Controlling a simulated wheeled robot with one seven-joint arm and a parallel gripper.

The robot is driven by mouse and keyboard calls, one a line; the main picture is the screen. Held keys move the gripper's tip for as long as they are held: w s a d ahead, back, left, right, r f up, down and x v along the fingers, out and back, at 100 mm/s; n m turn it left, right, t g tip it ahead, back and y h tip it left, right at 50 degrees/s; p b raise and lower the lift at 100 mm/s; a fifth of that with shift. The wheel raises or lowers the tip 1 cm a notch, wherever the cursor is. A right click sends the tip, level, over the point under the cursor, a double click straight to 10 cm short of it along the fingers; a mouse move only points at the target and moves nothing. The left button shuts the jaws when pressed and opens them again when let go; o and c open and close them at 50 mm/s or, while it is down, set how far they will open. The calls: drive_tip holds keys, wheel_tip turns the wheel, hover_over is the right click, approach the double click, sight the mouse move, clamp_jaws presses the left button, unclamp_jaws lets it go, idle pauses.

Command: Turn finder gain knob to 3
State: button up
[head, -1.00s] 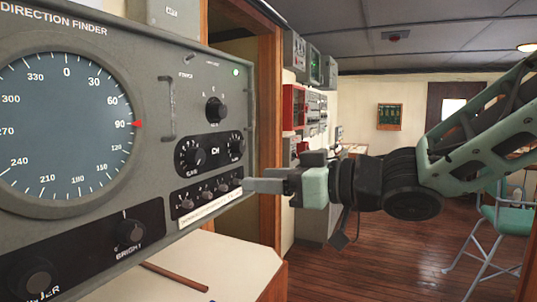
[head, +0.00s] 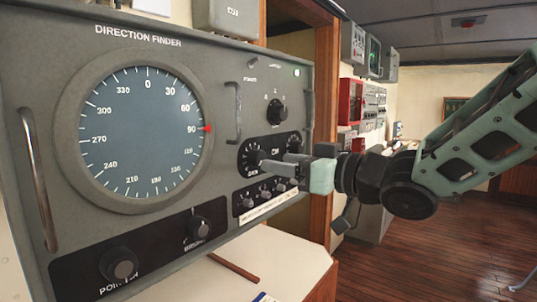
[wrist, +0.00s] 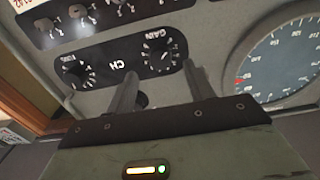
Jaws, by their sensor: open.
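The finder gain knob (head: 251,158) is a black knob with a white-marked dial, on the dark strip right of the round compass dial in the head view. The wrist view shows it (wrist: 158,57) labelled GAIN; its setting is too small to read surely. My gripper (head: 266,165) is in front of the panel at the knob, partly covering its right side and label. In the wrist view my gripper (wrist: 160,82) is open, with its two fingers apart and the gain knob beyond and between their tips. I cannot tell whether they touch anything.
The tune knob (wrist: 77,73) shares the strip with gain. Several small knobs (head: 265,195) sit in a row below, and a selector knob (head: 277,112) above. Metal handles (head: 238,112) stick out from the panel. A light countertop (head: 235,270) lies beneath.

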sight(258, 158)
drive_tip(key=shift+p+x, duration=0.4)
drive_tip(key=shift+x, duration=1.8)
drive_tip(key=c, duration=1)
drive_tip(key=shift+o, duration=0.2)
